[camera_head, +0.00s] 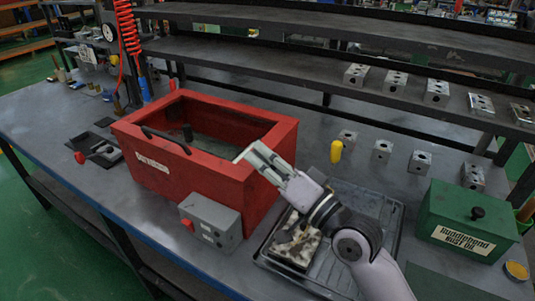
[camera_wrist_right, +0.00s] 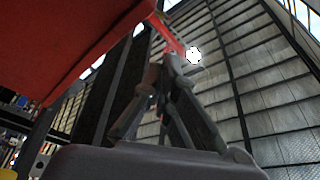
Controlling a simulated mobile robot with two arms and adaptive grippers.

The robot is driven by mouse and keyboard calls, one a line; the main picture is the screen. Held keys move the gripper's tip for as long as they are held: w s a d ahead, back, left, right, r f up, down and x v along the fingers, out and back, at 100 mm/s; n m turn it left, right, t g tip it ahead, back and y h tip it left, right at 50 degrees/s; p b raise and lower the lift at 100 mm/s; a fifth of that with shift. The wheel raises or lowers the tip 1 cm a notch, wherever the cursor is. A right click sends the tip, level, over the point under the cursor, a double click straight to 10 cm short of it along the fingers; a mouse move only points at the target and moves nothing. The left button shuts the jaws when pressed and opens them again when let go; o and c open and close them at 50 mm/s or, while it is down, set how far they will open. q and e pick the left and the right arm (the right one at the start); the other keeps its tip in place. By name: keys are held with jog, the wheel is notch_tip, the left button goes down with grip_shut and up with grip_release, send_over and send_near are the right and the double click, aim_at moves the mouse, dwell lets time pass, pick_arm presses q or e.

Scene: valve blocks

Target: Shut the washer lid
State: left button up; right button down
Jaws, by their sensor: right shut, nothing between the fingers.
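The washer is a red open-topped box (camera_head: 255,187) on the grey bench, with a white label and a black handle (camera_head: 166,139) along its near upper edge. Its dark inside shows through the top opening. I cannot make out a separate raised lid in the head view. My right gripper (camera_head: 247,155) is shut and empty, its fingertips over the washer's right rim; whether they touch it I cannot tell. In the right wrist view the fingers (camera_wrist_right: 168,62) come together, and a red panel (camera_wrist_right: 70,45) fills the upper left. My left gripper is not in view.
A grey switch box (camera_head: 211,222) with a red button stands before the washer. A black tray (camera_head: 385,212) with a mottled cloth lies under my right arm. A green box (camera_head: 467,222) stands at right. Metal valve blocks (camera_head: 382,151) and a yellow item (camera_head: 336,151) stand behind.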

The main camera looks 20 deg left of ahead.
dwell(0.3)
